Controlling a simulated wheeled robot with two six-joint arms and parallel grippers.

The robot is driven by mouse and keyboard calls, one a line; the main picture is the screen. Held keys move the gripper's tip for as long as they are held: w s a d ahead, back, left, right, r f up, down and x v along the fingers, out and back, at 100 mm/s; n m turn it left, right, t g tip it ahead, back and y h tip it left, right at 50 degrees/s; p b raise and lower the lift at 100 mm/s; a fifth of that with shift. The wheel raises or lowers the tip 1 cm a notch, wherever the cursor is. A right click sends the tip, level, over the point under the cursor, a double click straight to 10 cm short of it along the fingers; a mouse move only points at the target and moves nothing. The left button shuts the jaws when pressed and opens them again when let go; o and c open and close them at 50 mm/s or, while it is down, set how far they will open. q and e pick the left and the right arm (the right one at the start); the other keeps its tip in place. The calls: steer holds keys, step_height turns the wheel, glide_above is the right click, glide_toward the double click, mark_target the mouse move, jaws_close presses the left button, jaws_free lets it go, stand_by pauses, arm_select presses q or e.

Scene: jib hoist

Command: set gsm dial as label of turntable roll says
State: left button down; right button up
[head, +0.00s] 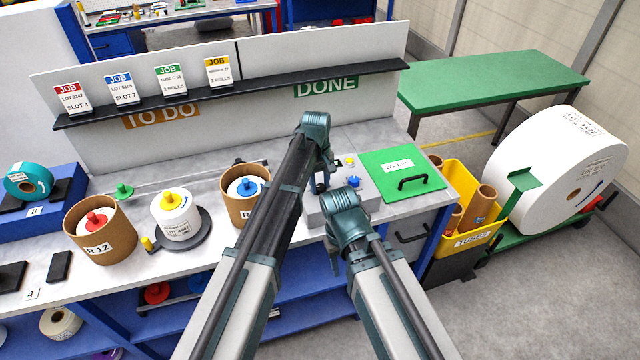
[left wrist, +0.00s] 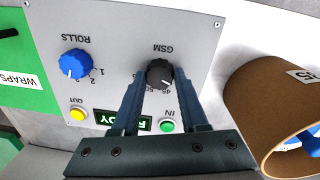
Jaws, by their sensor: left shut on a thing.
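The black GSM dial (left wrist: 159,72) sits on a grey control panel (left wrist: 118,32), seen upside down in the left wrist view. My left gripper (left wrist: 159,80) is shut on this dial, one finger on each side. The fingers hide part of its scale, so its setting is unclear. In the head view my left gripper (head: 320,186) is over the grey control box (head: 318,213), partly hidden by the arms. The turntable roll (head: 172,207) is white with a yellow knob and stands on a dark turntable (head: 203,232); its label is too small to read. My right gripper (head: 335,262) is mostly hidden.
A blue ROLLS dial (left wrist: 76,64), a yellow OUT button (left wrist: 77,114), a green IN button (left wrist: 167,126) and a lit display (left wrist: 122,121) share the panel. A cardboard tube (left wrist: 262,100) stands close beside it. A green WRAPS lid (head: 375,172) lies right of the box.

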mark_target(318, 188)
arm_select(q)
steer(key=shift+c, duration=2.2)
jaws_free()
steer(key=shift+r, duration=0.15)
step_height(318, 188, up, 14)
steer(key=p, duration=1.3)
steer(key=shift+s+a+f+p, duration=0.2)
steer(key=shift+a+f+p, duration=0.05)
steer(key=shift+a+p, duration=0.15)
steer(key=s+a+f+m+b, duration=0.1)
steer(key=s+f+m+b, duration=0.2)
steer(key=s, duration=0.6)
steer(key=s+a+f+m+y+b, duration=0.1)
steer(key=s+a+f+m+b, duration=0.1)
steer(key=s+f+b, duration=0.3)
steer(key=s+a+f+m+b, duration=0.2)
steer(key=s+f+m+b, duration=0.2)
steer(key=s, duration=0.9)
steer(key=shift+s+f+m+g+y+b, duration=0.15)
steer(key=shift+f+m+g+y+b, duration=0.15)
steer(key=shift+f+m+y+b, duration=0.15)
